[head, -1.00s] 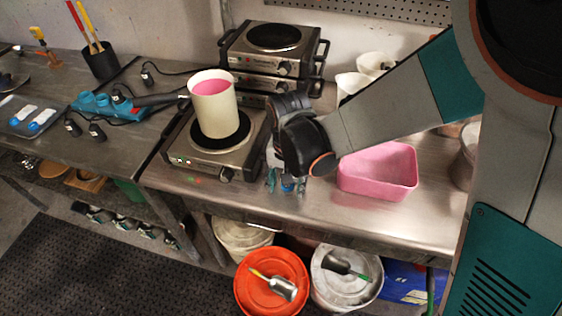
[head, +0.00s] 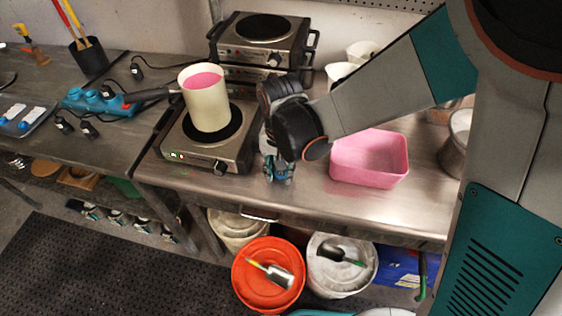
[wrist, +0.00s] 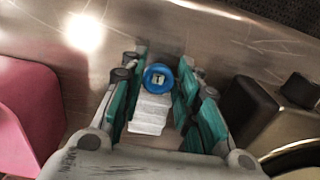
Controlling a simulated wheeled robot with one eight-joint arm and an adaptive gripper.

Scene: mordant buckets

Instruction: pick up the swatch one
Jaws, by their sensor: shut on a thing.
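The swatch (wrist: 150,113) is a pale, folded-looking strip with a round blue tag (wrist: 158,78) at its far end, marked with a small character. It lies between the teal fingers of my gripper (wrist: 157,92) in the wrist view. My gripper is shut on it, though the contact on the right side is hard to make out. In the head view my gripper (head: 278,168) points down at the bench's front, between the hot plate and the pink tub. The swatch is hidden there by the fingers.
A hot plate (head: 230,152) with a cream beaker (head: 206,104) of pink liquid stands left of my gripper. A pink tub (head: 370,172) stands close on the right. The steel bench (head: 330,208) is clear in front. Lidded buckets (head: 268,262) stand below.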

